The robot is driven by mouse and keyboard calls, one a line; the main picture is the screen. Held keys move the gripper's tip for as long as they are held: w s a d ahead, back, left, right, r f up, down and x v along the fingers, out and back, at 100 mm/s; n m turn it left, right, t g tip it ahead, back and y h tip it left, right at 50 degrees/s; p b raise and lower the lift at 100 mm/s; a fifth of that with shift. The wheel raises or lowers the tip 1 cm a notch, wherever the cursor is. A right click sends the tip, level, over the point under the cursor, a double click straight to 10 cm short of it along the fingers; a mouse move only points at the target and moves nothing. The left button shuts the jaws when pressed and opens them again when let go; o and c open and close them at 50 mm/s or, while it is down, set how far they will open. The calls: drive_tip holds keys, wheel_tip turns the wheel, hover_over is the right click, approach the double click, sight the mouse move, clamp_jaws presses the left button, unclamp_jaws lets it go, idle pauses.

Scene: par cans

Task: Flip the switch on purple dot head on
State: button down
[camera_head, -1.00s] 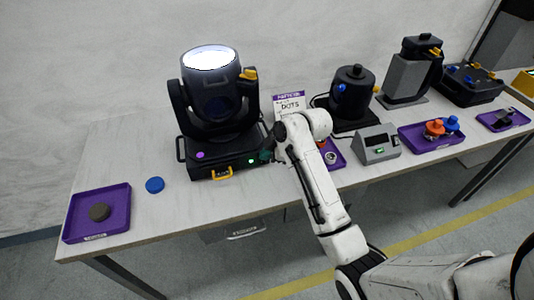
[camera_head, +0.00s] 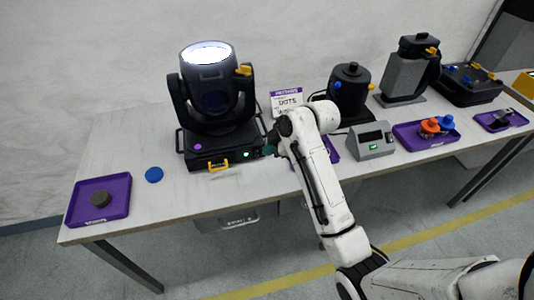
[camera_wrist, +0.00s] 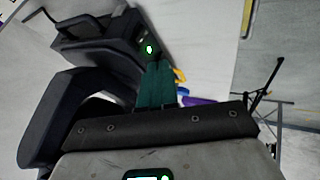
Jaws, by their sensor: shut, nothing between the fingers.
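The purple dot head is a black moving-head lamp (camera_head: 212,92) at the left of the bench, with a bright white lens on top. Its base carries a purple dot (camera_head: 198,147) at the front left and a small green-lit spot (camera_head: 246,155) at the front right. The green-lit spot also shows in the wrist view (camera_wrist: 149,49); the switch's exact position is too small to tell. My gripper (camera_head: 268,150) is just right of that spot. In the wrist view its dark green fingers (camera_wrist: 157,68) are shut and empty, pointing at the base; I cannot tell whether they touch it.
A purple tray with a dark disc (camera_head: 128,196) and a blue disc (camera_head: 154,174) are at left. A DOTS sign (camera_head: 287,102) stands behind my gripper. A grey box with a green display (camera_head: 372,142), other black lamps (camera_head: 350,92) and purple trays (camera_head: 403,138) are at right.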

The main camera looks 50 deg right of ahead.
drive_tip(key=v, duration=0.6)
drive_tip(key=shift+w+d+r, duration=0.25)
drive_tip(key=shift+w+r, duration=0.05)
drive_tip(key=shift+r, duration=0.05)
drive_tip(key=s+a+f+m+g, duration=0.3)
drive_tip(key=s+a+f+m, duration=0.2)
drive_tip(key=s+a+f, duration=0.65)
drive_tip(key=s+a+f+m+g, duration=0.1)
drive_tip(key=s+a+f+m, duration=0.1)
drive_tip(key=s, duration=0.4)
drive_tip(key=s+a+f+m+g+h, duration=0.1)
drive_tip(key=s+a+f+m+g, duration=0.1)
drive_tip(key=s, duration=0.4)
drive_tip(key=shift+a+m, duration=0.45)
drive_tip(key=shift+m, duration=0.05)
drive_tip(key=shift+s, duration=0.15)
